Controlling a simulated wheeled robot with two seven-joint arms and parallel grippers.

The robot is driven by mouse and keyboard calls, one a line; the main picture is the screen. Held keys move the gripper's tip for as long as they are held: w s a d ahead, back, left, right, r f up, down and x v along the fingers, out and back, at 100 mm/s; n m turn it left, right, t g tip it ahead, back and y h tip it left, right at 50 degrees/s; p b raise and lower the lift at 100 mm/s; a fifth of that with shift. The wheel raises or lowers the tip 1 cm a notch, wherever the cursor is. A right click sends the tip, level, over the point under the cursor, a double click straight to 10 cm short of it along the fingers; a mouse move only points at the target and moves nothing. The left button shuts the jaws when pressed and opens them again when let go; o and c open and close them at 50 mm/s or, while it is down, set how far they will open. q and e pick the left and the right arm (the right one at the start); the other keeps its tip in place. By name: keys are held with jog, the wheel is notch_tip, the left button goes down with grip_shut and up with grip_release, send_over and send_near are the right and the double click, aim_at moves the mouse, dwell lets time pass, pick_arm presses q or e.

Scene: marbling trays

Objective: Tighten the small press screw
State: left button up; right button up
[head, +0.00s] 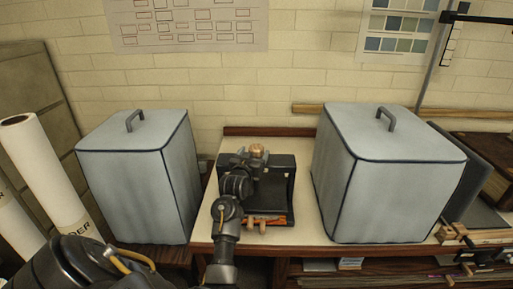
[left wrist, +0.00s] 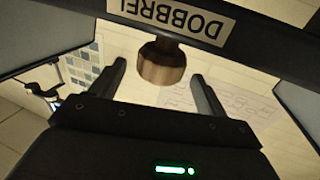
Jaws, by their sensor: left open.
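The small press (head: 284,163) is a black frame standing on the pale bench top between two grey covered boxes. Its screw has a round wooden knob (head: 257,151) at the top. In the left wrist view the brown knob (left wrist: 162,68) hangs below the black crossbar (left wrist: 250,38), which carries an upside-down label. My left gripper (left wrist: 158,72) is open, one finger on each side of the knob, with gaps visible between. In the head view my left arm covers the press's left side. The screw's shaft is mostly hidden. My right gripper is in neither view.
Grey covered boxes with handles stand left (head: 135,180) and right (head: 385,180) of the press. White paper rolls (head: 45,170) lean at the far left. Wooden clamps (head: 470,237) sit at the right edge. A little bench top (head: 312,225) is clear beside the press.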

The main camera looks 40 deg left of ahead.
aim_at(254, 153)
pick_arm(q)
jog(key=shift+x, duration=1.75)
jog(key=c, duration=1)
jog(key=shift+o, duration=0.2)
jog(key=shift+d+n+y+p, duration=0.1)
jog(key=shift+n+y+p, duration=0.2)
